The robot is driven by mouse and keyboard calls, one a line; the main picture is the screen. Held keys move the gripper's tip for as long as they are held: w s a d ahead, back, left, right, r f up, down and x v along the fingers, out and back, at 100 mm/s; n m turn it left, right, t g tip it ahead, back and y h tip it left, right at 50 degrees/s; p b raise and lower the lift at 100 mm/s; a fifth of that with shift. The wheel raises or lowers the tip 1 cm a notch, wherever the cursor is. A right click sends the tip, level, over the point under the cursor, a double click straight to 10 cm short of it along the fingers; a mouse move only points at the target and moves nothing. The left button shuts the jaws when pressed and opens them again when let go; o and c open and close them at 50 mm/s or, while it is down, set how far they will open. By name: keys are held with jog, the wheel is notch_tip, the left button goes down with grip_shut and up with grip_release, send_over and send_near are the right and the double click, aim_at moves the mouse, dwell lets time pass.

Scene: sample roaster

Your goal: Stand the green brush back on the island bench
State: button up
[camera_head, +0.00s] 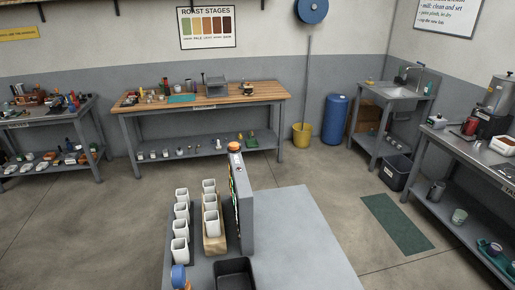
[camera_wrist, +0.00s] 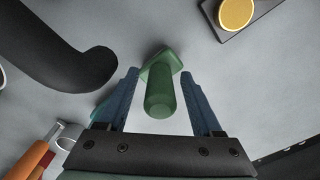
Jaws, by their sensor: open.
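The green brush (camera_wrist: 160,92) shows in the wrist view, with a rounded handle toward me and a flat, angular green end beyond it. My gripper (camera_wrist: 158,74) is open, with one blue finger on each side of the brush. Gaps show between the fingers and the handle, so it does not look clamped. A plain grey surface lies behind the brush; I cannot tell whether the brush touches it. My gripper is not visible in the head view, and I cannot pick out the brush there with certainty. The grey bench in the foreground (camera_head: 300,235) looks like the island bench.
In the wrist view, a black curved object (camera_wrist: 60,50) is at upper left, an orange-handled tool (camera_wrist: 35,158) at lower left, and a yellow disc (camera_wrist: 235,13) at upper right. White cups (camera_head: 180,250), a divider (camera_head: 242,205) and a black bin (camera_head: 234,273) occupy the foreground bench; its right side is clear.

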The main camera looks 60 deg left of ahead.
notch_tip(320, 180, up, 12)
jog(key=shift+f, duration=0.2)
jog(key=w+a+r+n+t+y, duration=0.3)
jog(key=w+r+t, duration=0.4)
jog(key=w+r, duration=1.05)
jog(key=w+d+r+n+t, duration=0.1)
jog(key=w+d+r+t, duration=0.15)
jog(key=r, duration=0.25)
jog(key=w+d+r+n+t+y, duration=0.1)
jog(key=w+r, duration=0.2)
jog(key=r, duration=0.2)
jog(key=w+d+r+n+t, duration=0.1)
jog(key=w+r+t, duration=0.1)
jog(key=w+r, duration=0.15)
jog(key=s+d+r+n+t+h, duration=0.15)
jog(key=d+r+t, duration=0.3)
jog(key=r, duration=0.75)
jog(key=w+d+r+n+t, duration=0.1)
jog(key=d+r+n+t, duration=0.3)
jog(key=r, duration=0.8)
jog(key=s+d+r+n+t+h, duration=0.1)
jog(key=s+d+r+t, duration=0.2)
jog(key=r, duration=0.5)
jog(key=s+d+r+n+t+h, duration=0.1)
jog(key=s+d+r+t+h, duration=0.1)
jog(key=s+d+r, duration=0.3)
jog(key=s+r+t, duration=0.1)
jog(key=s+r, duration=0.2)
jog(key=shift+s+r, duration=0.25)
jog(key=shift+r, duration=0.05)
